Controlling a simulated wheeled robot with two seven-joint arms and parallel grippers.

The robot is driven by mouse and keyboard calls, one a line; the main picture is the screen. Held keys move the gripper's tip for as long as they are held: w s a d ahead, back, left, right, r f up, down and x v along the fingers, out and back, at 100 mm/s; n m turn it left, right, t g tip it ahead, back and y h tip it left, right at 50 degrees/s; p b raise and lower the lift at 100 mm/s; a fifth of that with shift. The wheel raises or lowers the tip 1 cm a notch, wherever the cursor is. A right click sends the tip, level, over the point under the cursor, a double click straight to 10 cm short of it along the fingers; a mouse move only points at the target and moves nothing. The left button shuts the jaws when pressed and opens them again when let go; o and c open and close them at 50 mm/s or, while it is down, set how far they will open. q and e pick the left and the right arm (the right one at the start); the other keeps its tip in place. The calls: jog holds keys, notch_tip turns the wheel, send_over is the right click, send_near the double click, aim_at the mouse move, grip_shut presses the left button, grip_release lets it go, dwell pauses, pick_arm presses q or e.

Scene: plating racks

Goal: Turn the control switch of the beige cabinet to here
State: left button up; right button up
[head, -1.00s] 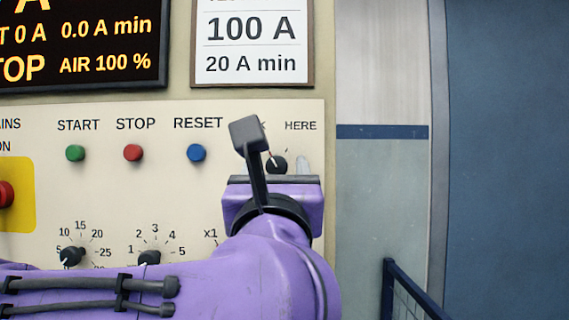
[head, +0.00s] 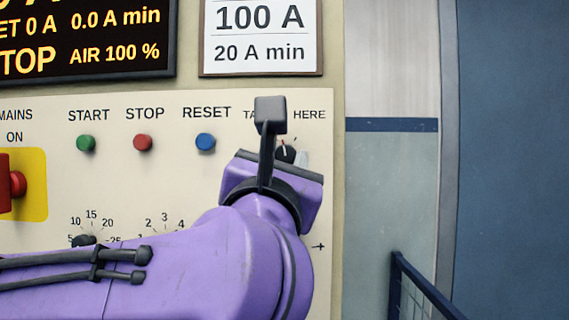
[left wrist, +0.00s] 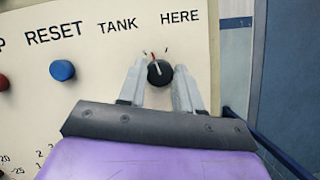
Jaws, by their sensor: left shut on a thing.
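The beige cabinet (head: 50,105) fills the left and middle of the head view. Its control switch (left wrist: 161,76) is a black knob with a pale, red-tipped pointer, below the TANK and HERE labels. The pointer stands between the two tick marks, up and slightly left in the left wrist view. My left gripper (left wrist: 160,67) is shut on the knob, one pale finger on each side. In the head view the switch (head: 286,153) is partly hidden behind my left gripper (head: 288,158), which is tilted clockwise. My right gripper is not in view.
Green (head: 86,143), red (head: 142,142) and blue (head: 205,141) buttons line the panel left of the switch. A red emergency knob (head: 18,184) sits on a yellow plate. A dark blue railing (head: 420,283) stands at lower right.

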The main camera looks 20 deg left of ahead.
pick_arm(q)
jog(key=m+h, duration=0.1)
jog(key=m, duration=0.1)
jog(key=shift+a+r+m, duration=0.1)
jog(key=shift+r+m, duration=0.05)
jog(key=shift+m, duration=0.25)
jog(key=m+h+p, duration=0.1)
jog(key=m+h, duration=0.1)
jog(key=m, duration=0.1)
jog(key=shift+r+m+g, duration=0.15)
jog(key=shift+m+g, duration=0.15)
jog(key=shift+a+m+g+h+p, duration=0.1)
jog(key=shift+m+g+h+p, duration=0.3)
jog(key=shift+m+p, duration=0.55)
jog(key=shift+m+g+h+p, duration=0.2)
jog(key=shift+m+h+p, duration=0.25)
jog(key=shift+m, duration=0.9)
jog(key=o, duration=1)
